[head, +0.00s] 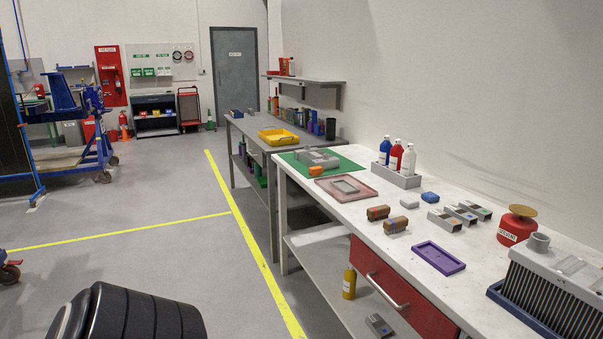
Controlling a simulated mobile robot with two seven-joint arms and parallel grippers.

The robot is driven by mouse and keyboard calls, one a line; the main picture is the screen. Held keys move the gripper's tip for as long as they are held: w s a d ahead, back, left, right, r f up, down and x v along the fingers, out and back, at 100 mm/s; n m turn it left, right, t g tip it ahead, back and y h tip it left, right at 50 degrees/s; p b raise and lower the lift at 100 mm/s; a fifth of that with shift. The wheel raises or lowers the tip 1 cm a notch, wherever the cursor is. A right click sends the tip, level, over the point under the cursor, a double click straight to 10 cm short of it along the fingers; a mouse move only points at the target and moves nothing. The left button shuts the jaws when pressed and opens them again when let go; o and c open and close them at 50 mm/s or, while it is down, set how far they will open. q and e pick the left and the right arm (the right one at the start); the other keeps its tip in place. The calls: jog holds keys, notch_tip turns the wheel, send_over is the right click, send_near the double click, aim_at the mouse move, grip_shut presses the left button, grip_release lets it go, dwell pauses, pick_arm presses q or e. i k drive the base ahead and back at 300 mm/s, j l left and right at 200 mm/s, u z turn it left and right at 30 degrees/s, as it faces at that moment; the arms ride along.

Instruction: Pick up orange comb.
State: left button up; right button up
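A small orange object (316,170) lies at the front edge of the green mat (346,166), on the far end of the white workbench. It is too small to tell whether it has teeth like a comb. No other orange thing shows clearly on this bench. It sits beside a grey metal block (318,157) and just behind a pinkish tray (330,189). Neither of my grippers is in view.
The white workbench (390,257) also holds a purple tray (438,258), brown blocks (378,212), bottles in a grey holder (398,180), a red solvent can (515,228) and a radiator (555,290). A black ribbed object (135,318) stands lower left. The grey floor (150,225) left of the bench is open.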

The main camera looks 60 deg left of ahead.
aim_at(314, 171)
jog(key=u, duration=2.65)
jog(key=i+u, duration=0.15)
jog(key=i, duration=3.25)
jog(key=i+j+z, duration=0.1)
jog(key=i, duration=0.4)
jog(key=i+j+z, duration=0.15)
jog(key=i, duration=0.4)
